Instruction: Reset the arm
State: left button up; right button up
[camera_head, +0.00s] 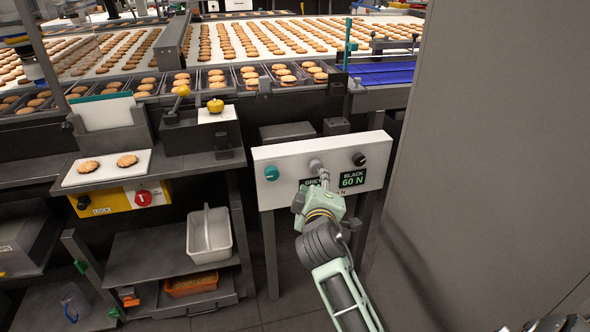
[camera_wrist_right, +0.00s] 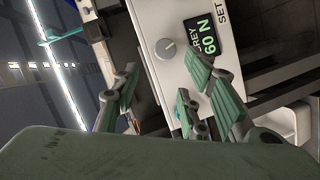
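My right arm reaches up from the bottom of the head view to a white control panel (camera_head: 290,158). My right gripper (camera_head: 322,180) is just in front of the panel, below its grey middle knob (camera_head: 315,164), and partly covers the grey display. In the right wrist view the fingers of this gripper (camera_wrist_right: 170,92) stand apart with nothing between them. The grey knob (camera_wrist_right: 166,48) shows beyond them, apart from the fingertips, beside a display (camera_wrist_right: 203,38) reading "GREY 60 N". My left gripper is in neither view.
The panel also has a teal knob (camera_head: 271,173) and a black knob (camera_head: 359,159). Biscuit trays (camera_head: 215,76) line the conveyor behind. A bench with a white board (camera_head: 103,178) stands left. A tall grey wall (camera_head: 490,150) closes the right side.

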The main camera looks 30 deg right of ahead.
jog(key=s+a+f+m+g+y, duration=0.15)
jog(key=s+a+f, duration=0.3)
jog(key=f, duration=0.85)
jog(key=s+a+f+g+y, duration=0.3)
jog(key=s+f, duration=0.2)
jog(key=f, duration=0.7)
jog(key=s+a+f+m+g+y, duration=0.2)
jog(key=s+a+f+g, duration=0.25)
jog(key=s+f, duration=0.75)
jog(key=s+a+f+m+g+y, duration=0.15)
jog(key=s+a+f, duration=0.25)
jog(key=s+f, duration=0.45)
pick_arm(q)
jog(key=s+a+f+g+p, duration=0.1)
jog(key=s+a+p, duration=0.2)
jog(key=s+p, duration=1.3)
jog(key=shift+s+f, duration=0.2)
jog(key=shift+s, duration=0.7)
pick_arm(e)
jog(key=s+d+g, duration=0.1)
jog(key=s+d, duration=0.1)
jog(key=s, duration=1.9)
jog(key=shift+d+g, duration=0.2)
jog(key=shift+g, duration=0.15)
jog(key=shift+f, duration=0.1)
